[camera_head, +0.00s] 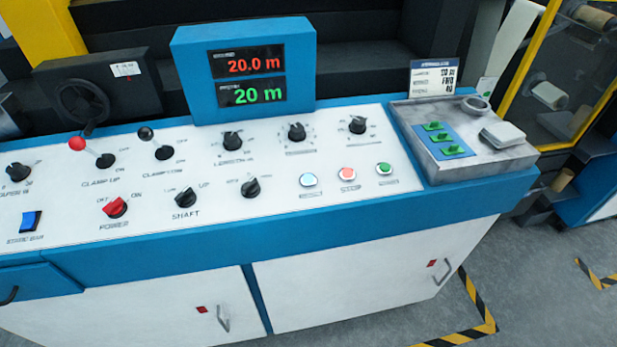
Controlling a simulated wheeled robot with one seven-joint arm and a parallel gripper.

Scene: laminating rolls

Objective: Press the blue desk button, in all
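A white control desk panel (262,212) with a blue frame fills the middle of the head view. A round pale-blue button (309,180) sits at the left end of a row on the panel, beside a round red button (347,174) and a round green button (384,169). A blue rocker switch (30,221) is at the panel's far left; its label is too blurred to read. Nothing covers these controls. My gripper is not in view.
A display box (245,70) reads 20.0 m and 20 m. Lever with red knob (77,144), lever with black knob (146,135), red power knob (115,207) and several black knobs stand up from the panel. A grey tray (440,165) is at right. Floor (545,290) is clear front right.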

